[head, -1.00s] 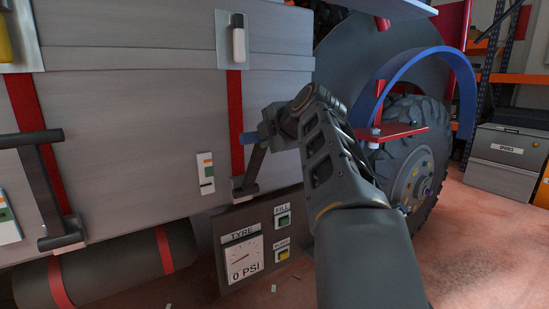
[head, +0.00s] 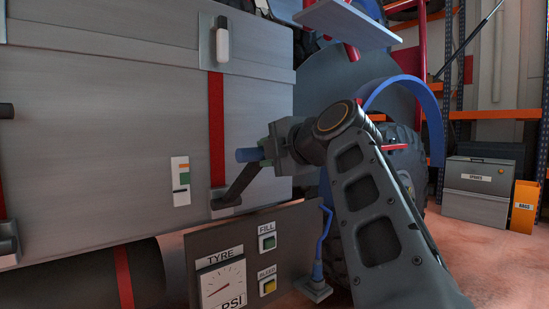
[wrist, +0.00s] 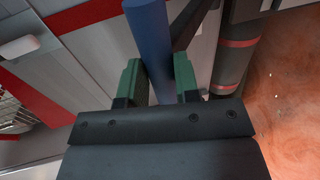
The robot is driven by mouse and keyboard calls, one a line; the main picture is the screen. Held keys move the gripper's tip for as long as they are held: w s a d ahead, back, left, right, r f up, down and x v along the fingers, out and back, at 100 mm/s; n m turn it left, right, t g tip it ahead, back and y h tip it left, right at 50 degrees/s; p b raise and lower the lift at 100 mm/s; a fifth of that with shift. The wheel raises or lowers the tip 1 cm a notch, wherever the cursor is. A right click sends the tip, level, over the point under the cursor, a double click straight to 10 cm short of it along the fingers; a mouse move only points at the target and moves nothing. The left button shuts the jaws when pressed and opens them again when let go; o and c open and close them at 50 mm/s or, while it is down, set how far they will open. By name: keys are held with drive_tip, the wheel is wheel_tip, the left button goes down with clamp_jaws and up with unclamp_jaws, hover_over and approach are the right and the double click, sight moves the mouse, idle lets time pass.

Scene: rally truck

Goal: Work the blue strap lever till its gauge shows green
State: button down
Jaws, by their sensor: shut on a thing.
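The blue strap lever has a dark arm (head: 239,186) rising from a bracket at the foot of a red strap (head: 216,127) on the grey box. Its blue grip (head: 247,155) sticks out at the arm's upper end, and the arm slants up to the right. My gripper (head: 268,151) is shut on this grip. In the wrist view the blue grip (wrist: 150,40) runs between the green finger pads. The gauge (head: 181,181) is a small white plate left of the lever, with an orange band above and green below. A dark mark sits between them; its exact reading is too small to tell.
A tyre panel (head: 222,281) with fill and bleed buttons stands below the box. A blue upright handle (head: 323,245) stands right of it. The truck wheel is partly behind my arm. Grey spares box (head: 480,183) and orange bin (head: 523,207) stand at right, beyond open floor.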

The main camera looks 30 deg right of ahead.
drive_tip(key=shift+f, duration=0.35)
drive_tip(key=c, duration=1)
unclamp_jaws()
drive_tip(key=shift+w, duration=0.2)
drive_tip(key=shift+c, duration=0.2)
drive_tip(key=shift+o, duration=1)
drive_tip(key=shift+r, duration=0.1)
drive_tip(key=shift+s, duration=0.1)
drive_tip(key=p+v, duration=0.1)
drive_tip(key=v, duration=1.2)
drive_tip(key=shift+s+r, duration=0.3)
drive_tip(key=shift+d, duration=0.1)
